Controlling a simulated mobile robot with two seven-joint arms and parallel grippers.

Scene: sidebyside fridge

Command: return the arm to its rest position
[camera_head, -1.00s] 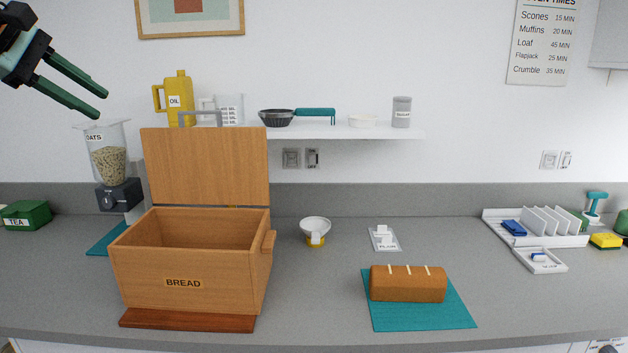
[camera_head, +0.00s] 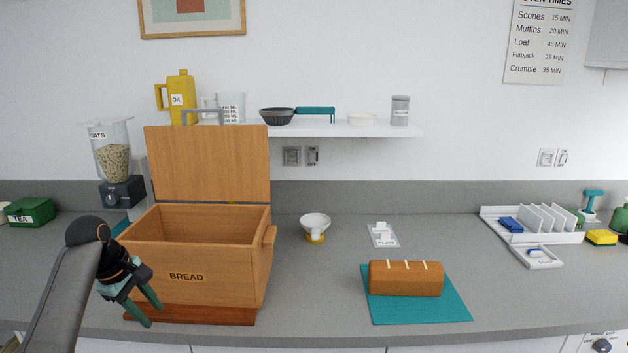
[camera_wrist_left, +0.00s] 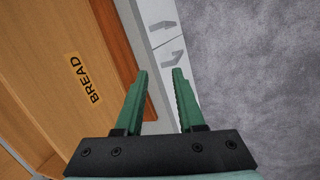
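My left gripper (camera_head: 149,305) is in front of the lower left corner of the wooden bread box in the head view. Its green fingers are apart with nothing between them, and they point down and to the right. The left wrist view also shows the open fingers (camera_wrist_left: 160,85), with the box front and its BREAD label to their left. I cannot tell whether the gripper touches the box. The bread box (camera_head: 215,290) stands on the counter with its lid (camera_head: 207,165) raised. My right gripper is in neither view.
A brown loaf (camera_head: 405,279) lies on a teal mat (camera_head: 420,311) on the right. A white-and-yellow cup (camera_head: 315,226) stands behind it to the left. The blender (camera_head: 120,190) stands behind the box. The counter's front edge runs close below the box. Grey floor (camera_wrist_left: 260,60) lies beyond the fingers.

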